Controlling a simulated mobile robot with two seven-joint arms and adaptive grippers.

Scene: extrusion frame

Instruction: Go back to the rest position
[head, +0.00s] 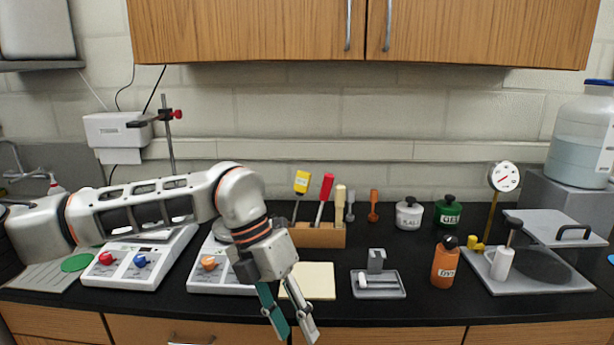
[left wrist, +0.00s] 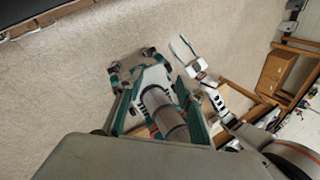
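My left arm reaches in from the left in the head view. Its gripper (head: 296,336) points down at the counter's front edge. Its two fingers stand apart with nothing between them, and the teal and grey finger faces show. In the left wrist view, the left fingers (left wrist: 160,112) are spread on both sides of the picture, with my own base and the floor behind them. My right gripper does not show in the head view. In the left wrist view, it appears small (left wrist: 180,48), with its fingers apart and nothing visible between them.
The black counter (head: 340,315) holds two hotplates (head: 140,268), a yellow pad (head: 312,282), a grey tray (head: 390,292), an orange bottle (head: 445,266) and a tool rack (head: 318,236). The left forearm hangs above the hotplates. Wooden cabinets (head: 250,30) are overhead.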

